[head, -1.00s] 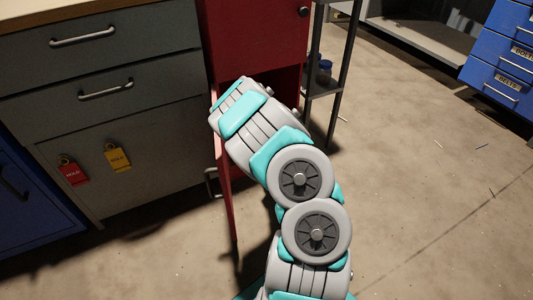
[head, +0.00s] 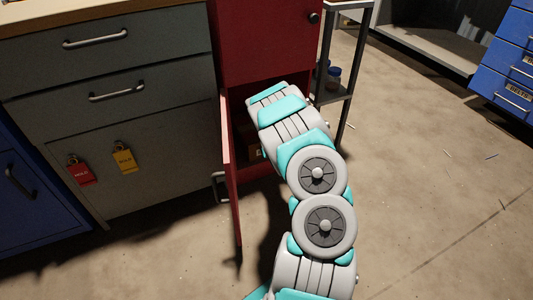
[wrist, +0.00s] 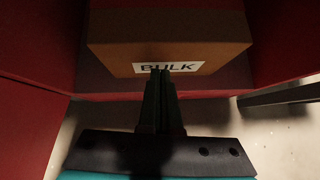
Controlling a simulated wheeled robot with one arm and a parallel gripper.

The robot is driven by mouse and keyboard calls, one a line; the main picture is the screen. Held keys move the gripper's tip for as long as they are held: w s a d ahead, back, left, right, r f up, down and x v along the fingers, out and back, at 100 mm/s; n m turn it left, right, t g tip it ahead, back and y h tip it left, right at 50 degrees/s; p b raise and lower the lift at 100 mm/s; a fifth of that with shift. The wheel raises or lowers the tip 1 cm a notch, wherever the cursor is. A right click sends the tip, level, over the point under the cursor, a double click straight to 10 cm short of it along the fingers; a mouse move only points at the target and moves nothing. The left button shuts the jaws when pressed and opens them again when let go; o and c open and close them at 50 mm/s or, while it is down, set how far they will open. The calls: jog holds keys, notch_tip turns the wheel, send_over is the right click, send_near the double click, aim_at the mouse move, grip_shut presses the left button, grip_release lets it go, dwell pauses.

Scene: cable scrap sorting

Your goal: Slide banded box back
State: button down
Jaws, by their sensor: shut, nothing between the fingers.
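A brown box (wrist: 170,27) with a white label reading BULK (wrist: 166,67) sits inside the red cabinet (head: 263,45), filling the upper part of the wrist view. Whether it carries a band cannot be told. In the head view a dim brown patch shows in the open cabinet beside my arm. My gripper (wrist: 160,71) is shut and empty, its fingertips overlapping the lower middle of the label. Whether they touch the box cannot be told. In the head view my arm hides the gripper.
The red cabinet door (head: 231,180) stands open left of my arm. A grey drawer unit (head: 105,90) with red (head: 81,172) and yellow (head: 124,160) tags is further left. A metal shelf rack (head: 345,95) stands close on the right. Floor to the right is mostly clear.

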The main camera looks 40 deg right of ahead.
aim_at(255, 133)
jog(key=shift+w, duration=0.1)
jog(key=shift+w+d+f, duration=0.15)
jog(key=shift+w, duration=0.15)
jog(key=w, duration=0.2)
jog(key=w+d, duration=0.1)
jog(key=w, duration=0.2)
jog(key=w+d, duration=0.1)
jog(key=w, duration=0.1)
jog(key=shift+w+d+r, duration=0.15)
jog(key=shift+w+r, duration=0.05)
jog(key=shift+r, duration=0.05)
jog(key=shift+w+d+f+p, duration=0.15)
jog(key=shift+w+d+p, duration=0.15)
jog(key=shift+w, duration=0.1)
